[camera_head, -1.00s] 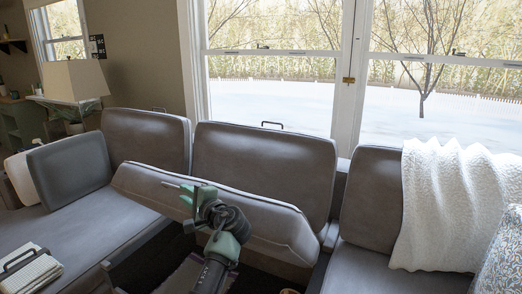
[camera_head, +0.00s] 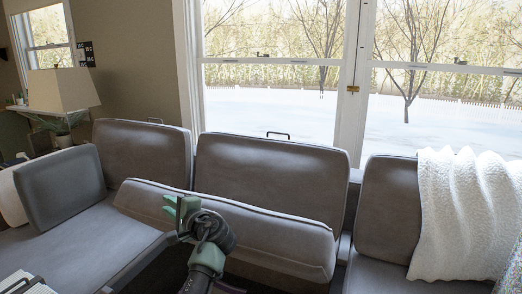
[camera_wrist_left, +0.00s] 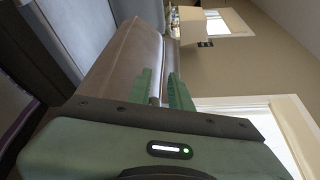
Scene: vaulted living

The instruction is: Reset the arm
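My left gripper (camera_head: 172,204) is in front of the lifted middle seat cushion (camera_head: 270,236) of the grey sofa. The seat cushion is tilted up against the middle backrest (camera_head: 268,180). My left forearm hides part of the dark space below it. My right gripper is not in view.
A loose grey cushion (camera_head: 60,187) leans at the left, near a lamp (camera_head: 62,90). A white throw (camera_head: 462,215) hangs over the right backrest (camera_head: 385,210). A large window (camera_head: 270,100) is behind the sofa.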

